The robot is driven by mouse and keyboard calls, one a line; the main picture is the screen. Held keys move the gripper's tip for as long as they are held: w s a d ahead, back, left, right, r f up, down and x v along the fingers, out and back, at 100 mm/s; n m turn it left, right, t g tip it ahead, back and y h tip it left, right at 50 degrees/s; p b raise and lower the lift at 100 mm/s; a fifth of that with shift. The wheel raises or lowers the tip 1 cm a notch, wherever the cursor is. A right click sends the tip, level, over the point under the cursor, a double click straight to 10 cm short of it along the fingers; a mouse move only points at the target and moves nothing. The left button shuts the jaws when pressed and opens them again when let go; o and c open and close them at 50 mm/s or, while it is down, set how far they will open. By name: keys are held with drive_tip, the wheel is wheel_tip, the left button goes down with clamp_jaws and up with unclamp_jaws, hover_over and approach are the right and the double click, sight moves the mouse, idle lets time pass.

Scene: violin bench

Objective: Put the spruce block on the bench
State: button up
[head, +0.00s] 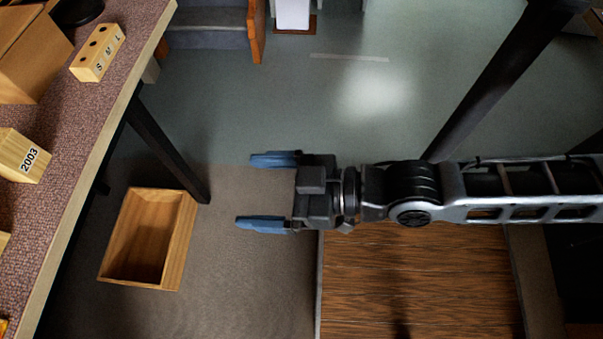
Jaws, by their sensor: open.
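The bench (75,150) runs along the left side, with a speckled reddish-brown top and a pale wooden edge. A pale wooden block marked "2003" (24,157) lies on it at the left. I cannot tell whether this is the spruce block. My gripper (262,192) is open, with two blue fingers pointing left and nothing between them. It is out over the floor, to the right of the bench and apart from it.
A pale block with holes and letters (97,53) and a brown box (38,50) are on the bench. An open wooden box (150,240), seemingly empty, stands on the floor between bench and gripper. A dark bench leg (165,150) slants nearby. Floor above the gripper is clear.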

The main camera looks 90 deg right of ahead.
drive_tip(key=s+r, duration=0.4)
drive_tip(key=s, duration=0.3)
drive_tip(key=shift+a+r+n+g+y, duration=0.15)
drive_tip(key=shift+r+n+g+y, duration=0.15)
drive_tip(key=shift+g+y, duration=0.1)
